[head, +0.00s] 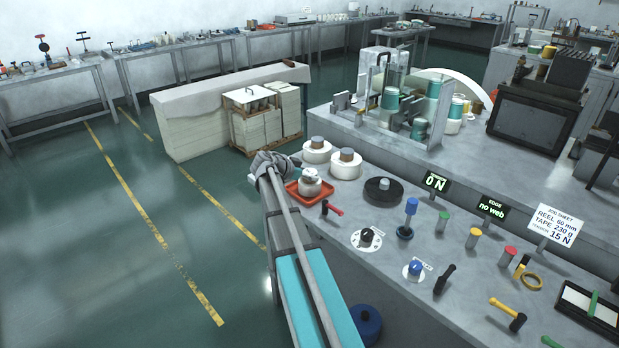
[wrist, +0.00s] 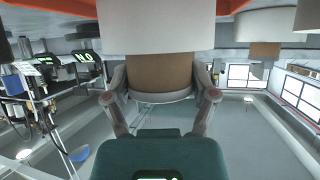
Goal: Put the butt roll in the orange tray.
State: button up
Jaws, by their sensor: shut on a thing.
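The butt roll is a white roll with a brown core; in the head view the roll (head: 309,189) is at the orange tray (head: 292,190), within its outline. In the wrist view the white roll (wrist: 156,30) fills the top middle, with its brown core (wrist: 160,73) below it. My gripper (wrist: 160,96) is shut on the core, one finger on each side. A strip of the orange tray (wrist: 60,9) shows behind the roll at the top. The roll's underside is hidden, so I cannot tell whether it rests on the tray floor.
Two white rolls, one far (head: 317,152) and one near (head: 346,168), stand behind the tray. A black disc (head: 383,191) lies to its right. A red-handled tool (head: 332,208) is close in front. Knobs and several coloured handles stand along the grey bench (head: 440,225).

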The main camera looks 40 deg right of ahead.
jog(key=shift+f, duration=0.15)
jog(key=o, duration=1.1)
jog(key=shift+r, duration=0.25)
jog(key=shift+a+r, duration=0.15)
jog(key=shift+a, duration=0.1)
jog(key=p+v, duration=0.5)
jog(key=v, duration=0.6)
jog(key=shift+w+a+p, duration=0.1)
jog(key=shift+a+p, duration=0.15)
jog(key=shift+p, duration=0.15)
